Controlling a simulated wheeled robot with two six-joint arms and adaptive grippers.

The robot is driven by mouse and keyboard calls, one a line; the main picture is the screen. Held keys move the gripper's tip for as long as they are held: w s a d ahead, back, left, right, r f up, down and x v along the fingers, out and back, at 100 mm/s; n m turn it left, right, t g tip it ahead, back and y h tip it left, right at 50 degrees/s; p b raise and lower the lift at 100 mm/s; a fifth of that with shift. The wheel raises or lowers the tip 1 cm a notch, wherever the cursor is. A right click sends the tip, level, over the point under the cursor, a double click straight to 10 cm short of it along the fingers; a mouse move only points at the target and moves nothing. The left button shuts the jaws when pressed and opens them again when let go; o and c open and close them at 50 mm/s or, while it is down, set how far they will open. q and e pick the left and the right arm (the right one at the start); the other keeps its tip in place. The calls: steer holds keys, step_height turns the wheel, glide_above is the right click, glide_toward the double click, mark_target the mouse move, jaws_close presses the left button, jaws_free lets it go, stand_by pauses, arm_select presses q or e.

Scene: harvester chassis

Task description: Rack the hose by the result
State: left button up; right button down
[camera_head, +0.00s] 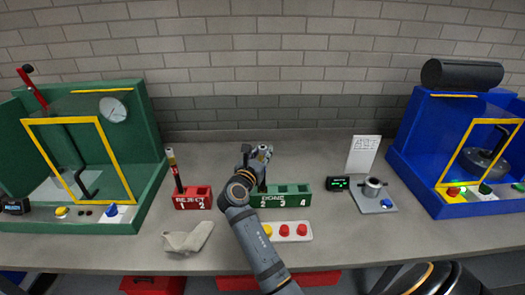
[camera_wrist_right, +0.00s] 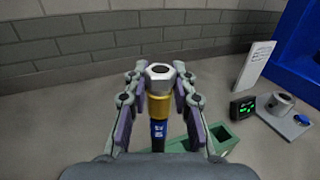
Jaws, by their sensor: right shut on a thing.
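My right gripper (camera_head: 256,152) is shut on a hose (camera_head: 262,178). In the right wrist view the hose (camera_wrist_right: 158,106) has a silver hex end, a gold collar and a dark body with a blue label. It stands roughly upright between the fingers (camera_wrist_right: 160,92). It is at the left part of the green DONE rack (camera_head: 292,200); I cannot tell whether its lower end is in a slot. Slots 3 and 4 look empty; my arm hides the rack's left end. A red REJECT rack (camera_head: 193,204) holds another dark hose (camera_head: 175,170) upright in slot 1. My left gripper is out of view.
A green cabinet (camera_head: 150,130) stands left and a blue machine (camera_head: 408,130) with a lit green light right. A small display (camera_head: 339,184), a metal cup fixture (camera_head: 376,205) and a white card (camera_head: 362,155) stand between. A cloth (camera_head: 188,238) and button panel (camera_head: 297,232) lie in front.

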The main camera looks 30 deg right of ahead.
stand_by(0.4)
steer(key=c, duration=1)
jaws_free()
steer(key=shift+c, duration=0.2)
step_height(320, 180, up, 10)
steer(key=shift+f, duration=0.15)
